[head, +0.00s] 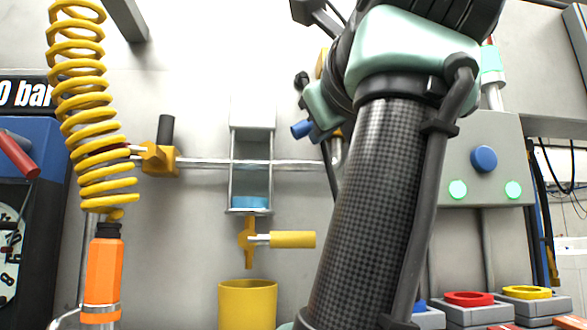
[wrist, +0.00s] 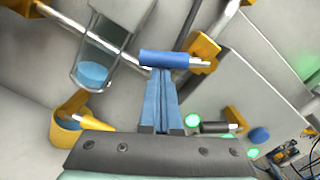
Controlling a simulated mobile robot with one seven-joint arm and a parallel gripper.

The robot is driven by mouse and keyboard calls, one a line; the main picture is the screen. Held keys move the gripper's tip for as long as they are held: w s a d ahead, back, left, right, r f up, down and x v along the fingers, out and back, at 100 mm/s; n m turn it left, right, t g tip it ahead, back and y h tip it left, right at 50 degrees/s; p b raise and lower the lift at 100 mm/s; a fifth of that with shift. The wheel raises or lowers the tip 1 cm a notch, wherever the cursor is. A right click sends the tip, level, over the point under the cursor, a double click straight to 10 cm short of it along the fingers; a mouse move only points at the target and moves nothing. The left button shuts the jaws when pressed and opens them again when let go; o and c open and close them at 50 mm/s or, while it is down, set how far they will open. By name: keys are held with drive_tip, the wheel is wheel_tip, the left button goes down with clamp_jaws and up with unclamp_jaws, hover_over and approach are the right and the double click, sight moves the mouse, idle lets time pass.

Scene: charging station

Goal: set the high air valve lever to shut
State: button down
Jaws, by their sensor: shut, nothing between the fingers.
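A blue valve lever (wrist: 163,58) on a yellow valve body (wrist: 204,52) stands straight ahead of my fingers in the wrist view. It lies crosswise to its pipe. I take it for the high air valve lever, but no label shows. In the head view a blue end (head: 301,129) shows left of my arm, and the rest is mostly hidden behind it. My gripper (wrist: 162,72) is shut and empty. Its blue fingertips are at the lever's lower side in the picture; I cannot tell whether they touch it.
Another valve with a black lever (wrist: 215,127) sits lower right. A yellow lever (head: 292,239) is below the sight glass (head: 251,170). A black-handled valve (head: 160,150) and a yellow coiled hose (head: 90,110) are at left. A grey panel (head: 480,140) with green lights is at right.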

drive_tip(key=shift+a+r+m+p, duration=0.75)
drive_tip(key=shift+r+m+p, duration=0.05)
drive_tip(key=shift+r+p, duration=0.25)
